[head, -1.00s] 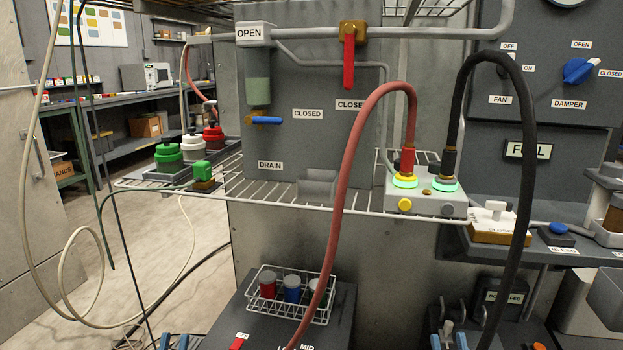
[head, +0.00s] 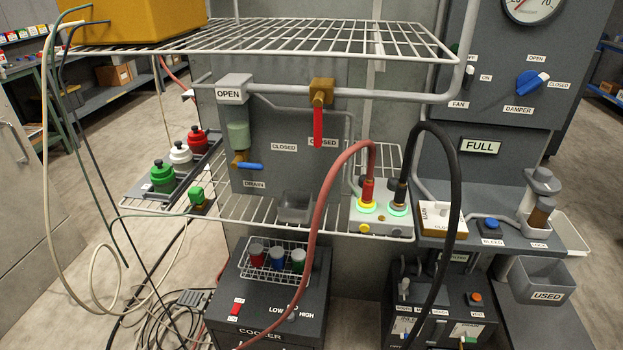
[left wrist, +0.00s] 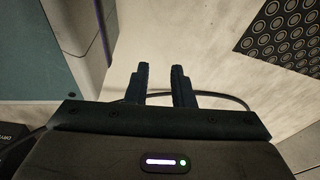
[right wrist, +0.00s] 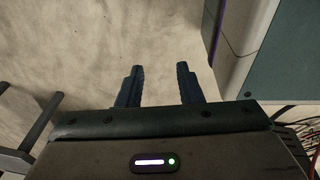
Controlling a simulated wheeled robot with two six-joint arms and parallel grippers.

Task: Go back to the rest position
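My left gripper (left wrist: 160,88) shows in the left wrist view with its two dark fingers apart and nothing between them. It points down toward a pale floor. My right gripper (right wrist: 157,85) shows in the right wrist view, also with its fingers apart and empty over the pale floor. Neither gripper shows in the head view.
A wire shelf (head: 320,228) holds a connector block (head: 380,222) with red and black hoses looping forward. Below stand a cooler (head: 270,312) and a wire basket (head: 245,262) of vials. A USED bin (head: 545,282) is at right. Loose cables lie at lower left.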

